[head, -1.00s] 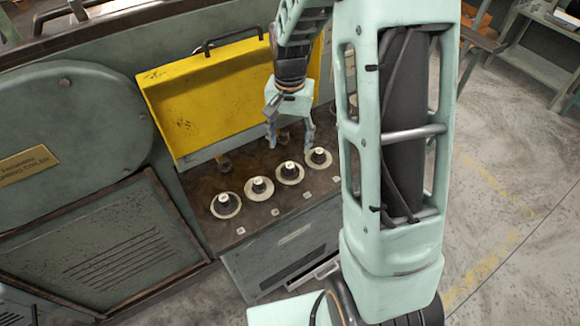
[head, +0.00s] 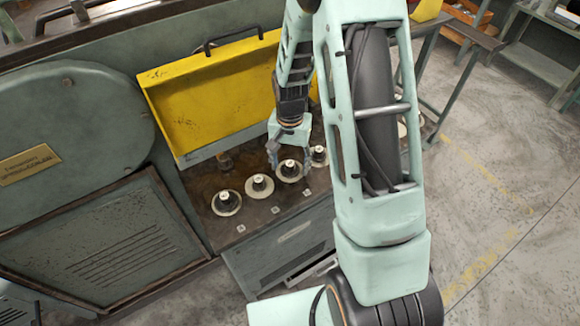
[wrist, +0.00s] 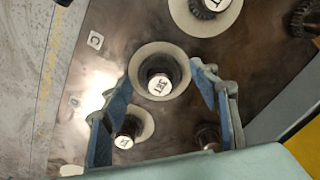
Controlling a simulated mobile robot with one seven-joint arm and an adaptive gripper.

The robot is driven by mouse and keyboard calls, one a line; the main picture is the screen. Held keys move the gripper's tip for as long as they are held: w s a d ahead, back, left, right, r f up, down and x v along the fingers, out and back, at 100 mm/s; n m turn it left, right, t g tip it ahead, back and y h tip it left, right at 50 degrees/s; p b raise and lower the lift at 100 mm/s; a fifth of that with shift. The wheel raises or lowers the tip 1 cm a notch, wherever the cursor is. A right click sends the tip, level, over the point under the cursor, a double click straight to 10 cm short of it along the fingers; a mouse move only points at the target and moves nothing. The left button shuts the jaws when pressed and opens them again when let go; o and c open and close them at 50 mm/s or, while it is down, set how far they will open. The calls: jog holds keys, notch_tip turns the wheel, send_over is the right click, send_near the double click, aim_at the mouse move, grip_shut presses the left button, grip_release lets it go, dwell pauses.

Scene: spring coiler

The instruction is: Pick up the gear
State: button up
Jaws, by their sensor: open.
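Several dark gears stand in a row on the brown machine ledge, each on a round cream disc around a post with a pale cap. My gripper (head: 290,163) is open, pointing down over the third gear from the left (head: 290,169). In the wrist view that gear (wrist: 162,80) appears between the two spread fingertips of my gripper (wrist: 161,84), with dark marks on its cap. I cannot tell the height left between fingers and gear. Other gears on discs show at the top (wrist: 203,10) and lower left (wrist: 130,128). My arm partly hides the rightmost gear (head: 319,155).
A raised yellow cover (head: 205,95) stands behind the row. Darker posts without discs (wrist: 207,135) sit at the back of the ledge. Small lettered tags (wrist: 95,41) line its front edge. The floor (head: 500,200) to the right is open.

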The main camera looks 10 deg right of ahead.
aim_at(290, 163)
jog(key=shift+c, duration=0.3)
jog(key=c, duration=1.4)
jog(key=shift+r, duration=0.55)
notch_tip(290, 163, up, 2)
jog(key=shift+w+r, duration=0.1)
jog(key=shift+r, duration=0.05)
jog(key=s+r+b, duration=0.1)
jog(key=s+r, duration=0.8)
jog(key=s, duration=0.5)
jog(key=shift+r+b, duration=0.3)
jog(key=shift+s+d, duration=0.1)
